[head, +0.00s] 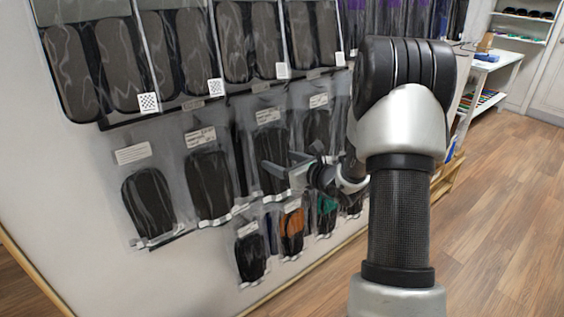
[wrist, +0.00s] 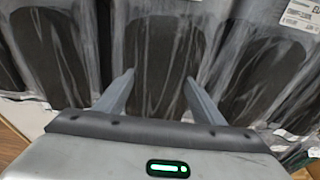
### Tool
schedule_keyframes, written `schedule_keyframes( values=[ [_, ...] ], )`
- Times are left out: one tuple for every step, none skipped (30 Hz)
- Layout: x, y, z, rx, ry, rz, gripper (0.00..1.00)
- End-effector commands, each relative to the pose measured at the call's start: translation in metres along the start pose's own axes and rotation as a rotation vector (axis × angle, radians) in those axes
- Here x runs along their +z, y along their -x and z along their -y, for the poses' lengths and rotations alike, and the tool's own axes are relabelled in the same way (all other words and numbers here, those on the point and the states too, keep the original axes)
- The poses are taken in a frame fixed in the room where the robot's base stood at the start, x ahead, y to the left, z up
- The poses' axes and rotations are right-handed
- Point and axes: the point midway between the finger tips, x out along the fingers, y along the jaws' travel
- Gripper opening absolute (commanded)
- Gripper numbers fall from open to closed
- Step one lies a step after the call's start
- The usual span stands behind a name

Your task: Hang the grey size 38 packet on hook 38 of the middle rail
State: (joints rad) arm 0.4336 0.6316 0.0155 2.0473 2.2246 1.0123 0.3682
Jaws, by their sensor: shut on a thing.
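My gripper (head: 283,166) is at the middle row of packets on the wall. In the wrist view my gripper (wrist: 160,82) has its two fingers on either side of a clear packet with a dark grey insole, and is shut on this grey packet (wrist: 158,45). In the head view the grey packet (head: 271,143) hangs upright with a white label at its top, partly behind the fingers. The label print is too small to read. The middle rail and hook 38 are hidden behind the packets, so I cannot tell whether the packet is on a hook.
Neighbouring packets (head: 208,172) hang close on both sides in the middle row. Larger dark packets (head: 185,45) hang above, and small ones, including an orange one (head: 292,230), hang below. A white table (head: 492,68) stands at the back right. The wooden floor (head: 500,200) at right is clear.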

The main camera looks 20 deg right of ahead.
Motion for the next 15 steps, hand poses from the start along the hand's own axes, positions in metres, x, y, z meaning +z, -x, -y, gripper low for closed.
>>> schedule_keyframes(
  values=[
    [0.0004,0.0,0.0001,0.0,0.0,0.001,0.39],
    [0.0004,0.0001,0.0001,0.0,0.0,0.001,0.39],
    [0.0004,0.0001,0.0001,0.0,0.0,0.001,0.39],
    [0.0004,0.0001,0.0001,0.0,0.0,0.001,0.39],
    [0.0004,0.0001,0.0001,0.0,0.0,0.001,0.39],
    [0.0004,0.0001,0.0001,0.0,0.0,0.001,0.39],
    [0.0004,0.0001,0.0001,0.0,0.0,0.001,0.39],
    [0.0004,0.0001,0.0001,0.0,0.0,0.001,0.66],
    [0.0003,0.0001,0.0001,0.0,0.0,0.001,0.73],
    [0.0003,0.0001,0.0001,0.0,0.0,0.001,0.78],
    [0.0003,0.0001,0.0001,0.0,0.0,0.001,0.83],
    [0.0003,0.0001,0.0001,0.0,0.0,0.001,0.84],
    [0.0003,0.0001,0.0001,0.0,0.0,0.001,0.84],
    [0.0002,0.0001,0.0001,0.0,0.0,0.001,0.84],
    [0.0002,0.0001,0.0001,0.0,0.0,0.0,0.84]
  ],
)
